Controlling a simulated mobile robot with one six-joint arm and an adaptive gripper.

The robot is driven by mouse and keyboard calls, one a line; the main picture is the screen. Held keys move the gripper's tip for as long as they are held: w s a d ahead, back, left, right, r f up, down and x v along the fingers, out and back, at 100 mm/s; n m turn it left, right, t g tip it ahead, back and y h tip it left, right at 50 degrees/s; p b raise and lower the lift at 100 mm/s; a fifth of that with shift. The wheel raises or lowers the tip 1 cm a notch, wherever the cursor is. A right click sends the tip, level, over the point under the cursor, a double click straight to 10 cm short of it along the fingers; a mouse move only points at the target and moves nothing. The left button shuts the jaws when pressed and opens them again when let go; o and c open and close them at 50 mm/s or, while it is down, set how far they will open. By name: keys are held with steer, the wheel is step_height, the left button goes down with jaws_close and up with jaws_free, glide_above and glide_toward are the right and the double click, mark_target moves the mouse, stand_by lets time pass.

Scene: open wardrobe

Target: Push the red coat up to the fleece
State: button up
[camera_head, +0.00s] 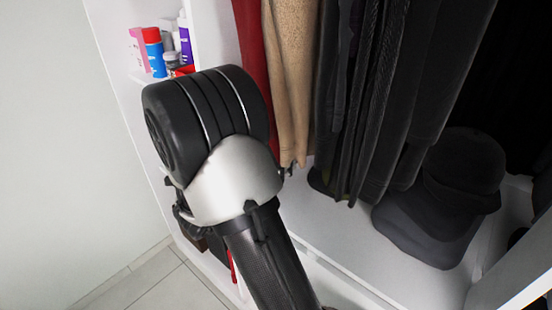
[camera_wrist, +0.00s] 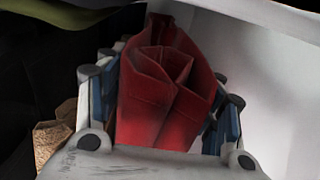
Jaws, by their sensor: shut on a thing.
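The red coat (camera_head: 251,40) hangs at the left end of the row of clothes in the head view, partly hidden by my arm. In the wrist view the folded red coat (camera_wrist: 160,95) stands between the fingers of my gripper (camera_wrist: 166,84), which is shut on it. The tan, fuzzy garment, which looks like the fleece (camera_head: 291,70), hangs just right of the coat in the head view. A piece of it (camera_wrist: 52,140) shows at the lower left of the wrist view. In the head view my arm hides the gripper's fingers.
Several dark garments (camera_head: 385,90) hang right of the tan one. Left, small shelves hold bottles, including a blue can with a red cap (camera_head: 154,52), close to my arm.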

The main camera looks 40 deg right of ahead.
steer(key=shift+w, duration=0.1)
steer(key=shift+w, duration=0.4)
steer(key=o, duration=2)
steer(key=shift+w, duration=0.1)
steer(key=s+a, duration=0.1)
steer(key=a, duration=1.1)
steer(key=shift+a, duration=0.1)
